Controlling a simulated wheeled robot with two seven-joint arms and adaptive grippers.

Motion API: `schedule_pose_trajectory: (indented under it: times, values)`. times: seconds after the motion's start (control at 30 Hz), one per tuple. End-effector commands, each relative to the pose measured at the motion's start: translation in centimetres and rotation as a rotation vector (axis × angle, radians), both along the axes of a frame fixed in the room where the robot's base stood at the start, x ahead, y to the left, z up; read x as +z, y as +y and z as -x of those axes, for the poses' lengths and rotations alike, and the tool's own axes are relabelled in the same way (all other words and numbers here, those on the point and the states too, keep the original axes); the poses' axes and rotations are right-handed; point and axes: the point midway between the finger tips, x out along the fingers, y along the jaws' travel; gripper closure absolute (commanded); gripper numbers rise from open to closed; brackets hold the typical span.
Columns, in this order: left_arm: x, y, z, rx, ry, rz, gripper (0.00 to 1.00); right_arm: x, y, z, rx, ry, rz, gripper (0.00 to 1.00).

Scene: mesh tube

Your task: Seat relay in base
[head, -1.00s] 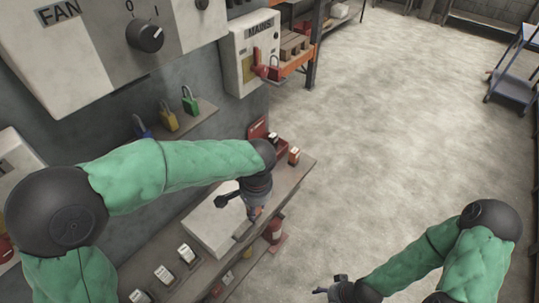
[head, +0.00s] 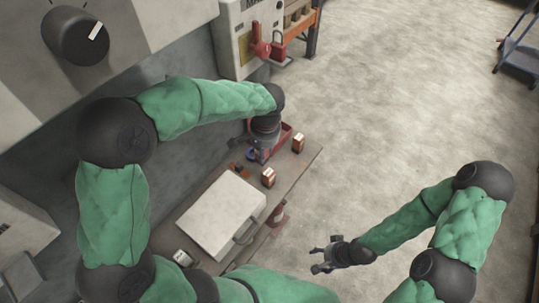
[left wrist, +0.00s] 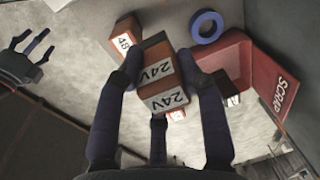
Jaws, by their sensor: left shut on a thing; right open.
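My left gripper (left wrist: 165,95) is shut on an orange-brown relay (left wrist: 155,52) with white 24V labels. In the head view this gripper (head: 258,152) is low over the far end of the bench, beside the red bin, and the relay in it is hard to make out. Another relay marked 48 (left wrist: 124,40) stands just beyond the held one in the left wrist view. In the head view two loose relays (head: 268,178) (head: 298,143) stand on the bench. My right gripper (head: 325,256) is open and empty, out over the floor. I cannot pick out the relay base.
A red bin marked SCRAP (left wrist: 275,88) is close to the right of my left gripper, with a blue ring (left wrist: 206,27) beside it. A pale flat case (head: 222,215) covers the middle of the bench. A wall box with a red handle (head: 260,42) stands behind.

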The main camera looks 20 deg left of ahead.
Motion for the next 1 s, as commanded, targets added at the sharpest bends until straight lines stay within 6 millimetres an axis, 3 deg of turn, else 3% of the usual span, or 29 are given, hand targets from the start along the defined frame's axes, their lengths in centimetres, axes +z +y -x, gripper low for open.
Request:
schedule_pose_trajectory:
  times: [0.2, 0.33, 0.57, 0.83, 1.0]
  values:
    - [-3.7, -0.2, -3.4, 0.0, 0.001, 0.0, 1.0, -1.6, 0.0, 0.0, 0.0, 0.0, 0.0, 0.35]
    - [-4.9, -0.3, -4.5, 0.001, 0.0, 0.0, 1.0, -2.0, 0.0, 0.0, 0.0, 0.0, 0.0, 0.35]
    - [-5.8, -0.3, -5.4, 0.0, -0.001, 0.0, 1.0, -2.3, 0.0, 0.0, 0.0, 0.0, 0.0, 0.35]
    - [-9.3, -0.4, -5.9, 0.0, -0.001, 0.0, 1.0, -4.2, 0.0, 0.0, 0.0, 0.0, 0.0, 0.35]
    - [-9.3, -0.4, -5.9, 0.001, -0.002, 0.001, 1.0, -4.1, 0.0, 0.0, 0.0, 0.0, 0.0, 0.35]
